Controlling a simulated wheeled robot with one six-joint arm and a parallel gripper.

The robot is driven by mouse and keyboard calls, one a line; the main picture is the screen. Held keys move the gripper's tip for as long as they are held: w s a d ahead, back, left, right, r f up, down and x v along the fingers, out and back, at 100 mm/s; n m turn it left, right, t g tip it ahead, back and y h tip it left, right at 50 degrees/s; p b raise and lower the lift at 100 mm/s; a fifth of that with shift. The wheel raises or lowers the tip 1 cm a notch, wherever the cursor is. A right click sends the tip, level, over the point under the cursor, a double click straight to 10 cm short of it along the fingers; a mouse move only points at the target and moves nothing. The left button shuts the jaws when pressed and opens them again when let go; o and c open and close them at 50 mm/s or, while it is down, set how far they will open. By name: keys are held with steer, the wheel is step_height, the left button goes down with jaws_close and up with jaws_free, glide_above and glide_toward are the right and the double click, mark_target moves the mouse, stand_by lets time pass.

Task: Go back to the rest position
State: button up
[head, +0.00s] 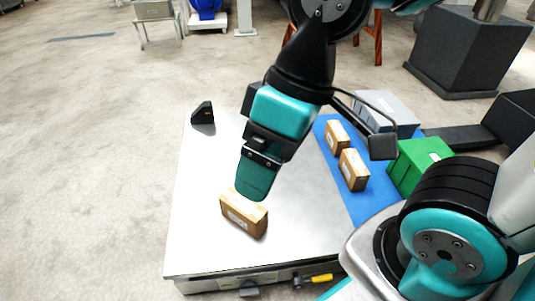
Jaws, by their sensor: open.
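My gripper (256,180) hangs from my arm over the metal table (200,215), with its fingers pointing down. From this side its fingers overlap, so the gap between them is hidden. A brown cardboard box (244,216) with a white label stands on the table just below the fingertips. The fingertips come close to the box's top edge in the picture; I cannot tell whether they touch it.
Two more brown boxes, a farther one (337,137) and a nearer one (353,170), stand on a blue mat (370,200) at the right. A green bin (418,163) and a grey box (385,111) are beside them. A black device (203,113) sits at the far left corner. The table's left side is clear.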

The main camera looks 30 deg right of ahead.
step_height(320, 180, up, 38)
steer(key=p, duration=3.8)
steer(key=shift+r, duration=0.25)
